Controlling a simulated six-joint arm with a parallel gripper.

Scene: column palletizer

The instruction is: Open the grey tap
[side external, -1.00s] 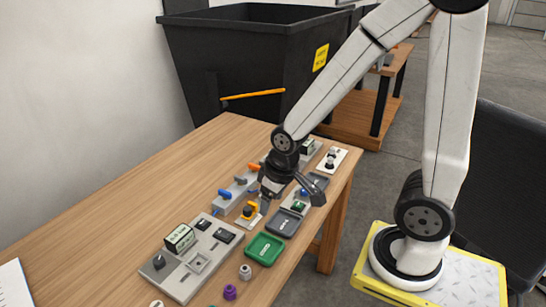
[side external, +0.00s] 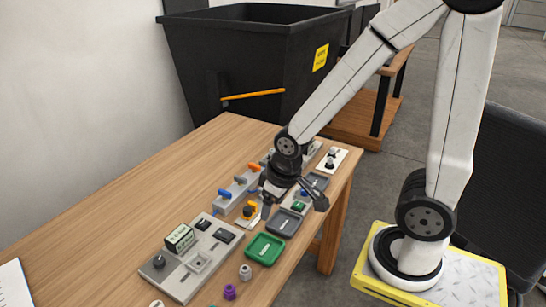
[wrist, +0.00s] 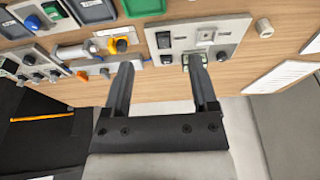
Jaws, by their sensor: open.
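The grey tap (side external: 240,180) sits on a grey pipe block (side external: 232,190), between a blue tap (side external: 225,194) and an orange tap (side external: 254,167). In the wrist view the grey tap (wrist: 104,72) shows small, just left of my left finger. I cannot tell its exact handle angle. My gripper (wrist: 160,62) is open and empty, its two fingers wide apart. In the side view my gripper (side external: 268,205) hangs above the table, to the right of the block and apart from the grey tap. Part of the block is hidden behind my finger in the wrist view.
A yellow-orange knob (side external: 248,211) stands close to my gripper. A grey panel (side external: 190,262) with switches, a green tray (side external: 264,249) and grey trays (side external: 285,223) lie around. Purple and white small parts are at the front.

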